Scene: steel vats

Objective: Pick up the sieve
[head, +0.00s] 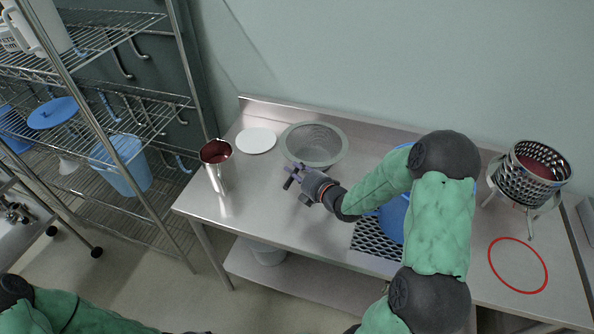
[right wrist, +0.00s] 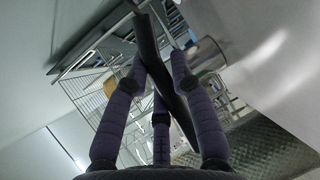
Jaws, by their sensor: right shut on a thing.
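The sieve (head: 313,146) is a wide grey mesh bowl standing at the back of the steel table, left of centre. My right gripper (head: 296,184) is at its near side in the head view. In the right wrist view my right gripper's fingers (right wrist: 160,80) are shut around a dark bar (right wrist: 152,48), which looks like the sieve's handle. Fine mesh of the sieve (right wrist: 268,150) shows at lower right there. The gripper hides most of the handle in the head view. My left gripper is out of view; only part of my left arm shows at lower left.
A white disc (head: 256,141) and a tall steel vessel with a dark red inside (head: 217,166) stand left of the sieve. A blue item (head: 393,217) and a dark grate (head: 372,240) lie partly behind my arm. A perforated basket on a stand (head: 530,178) and a red ring (head: 518,265) are right.

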